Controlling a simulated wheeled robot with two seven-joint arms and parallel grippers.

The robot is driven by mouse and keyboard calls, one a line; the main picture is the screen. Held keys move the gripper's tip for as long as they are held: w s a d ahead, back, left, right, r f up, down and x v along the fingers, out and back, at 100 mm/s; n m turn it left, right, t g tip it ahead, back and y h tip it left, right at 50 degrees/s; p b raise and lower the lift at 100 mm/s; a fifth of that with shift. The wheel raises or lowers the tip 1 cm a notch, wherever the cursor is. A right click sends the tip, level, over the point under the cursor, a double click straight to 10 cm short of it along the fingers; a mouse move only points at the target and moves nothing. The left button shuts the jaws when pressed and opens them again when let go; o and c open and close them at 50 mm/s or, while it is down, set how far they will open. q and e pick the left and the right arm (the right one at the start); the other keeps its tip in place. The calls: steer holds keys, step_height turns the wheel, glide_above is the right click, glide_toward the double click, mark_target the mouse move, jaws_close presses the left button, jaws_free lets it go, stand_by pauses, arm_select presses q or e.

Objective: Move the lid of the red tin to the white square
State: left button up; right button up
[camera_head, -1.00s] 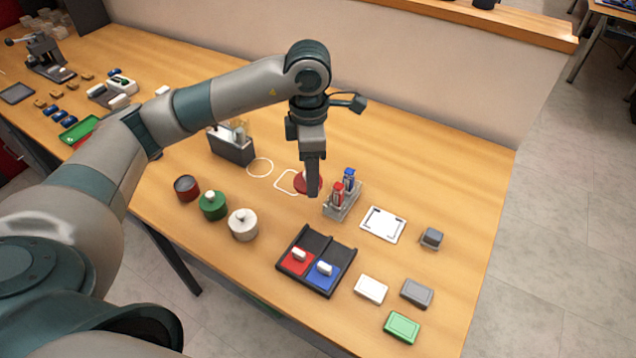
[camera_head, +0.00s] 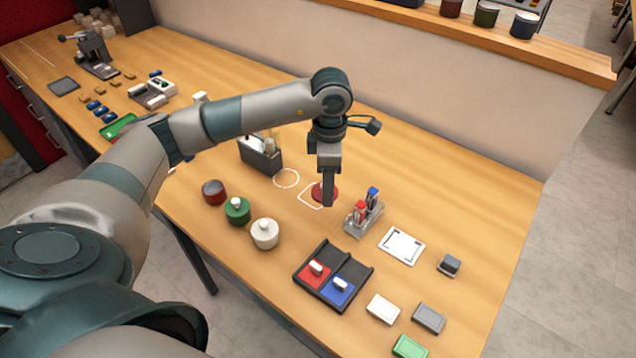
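The red tin (camera_head: 214,192) stands without its lid at the left end of a row of tins. My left gripper (camera_head: 328,197) points straight down in the middle of the table. The red lid (camera_head: 318,192) is at its fingertips, which hide the lid's middle and knob; it appears shut on the lid. The lid overlaps the right part of the white square outline (camera_head: 299,202) in the picture. Whether it touches the table or hangs just above it I cannot tell. My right gripper is not in view.
A green tin (camera_head: 237,211) and a white tin (camera_head: 265,234) stand beside the red one. A white circle outline (camera_head: 286,178) lies behind the square. A rack (camera_head: 365,219) with red and blue items stands close right of the gripper. A black tray (camera_head: 322,293) lies in front.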

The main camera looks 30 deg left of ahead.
mark_target(318, 185)
arm_select(q)
steer(key=w+a+f, duration=0.1)
steer(key=w+a+f+p, duration=0.1)
steer(key=a, duration=0.1)
steer(key=w+a+f+p, duration=0.1)
steer(key=w+a, duration=0.1)
steer(key=shift+a+f, duration=0.1)
steer(key=shift+f, duration=0.3)
steer(key=shift+w+a+f, duration=0.1)
steer(key=shift+f+p, duration=0.25)
steer(key=shift+p, duration=0.1)
step_height(318, 185, down, 3)
steer(key=shift+r+p, duration=0.1)
steer(key=shift+p, duration=0.8)
steer(key=shift+f, duration=0.4)
steer(key=shift+f, duration=0.1)
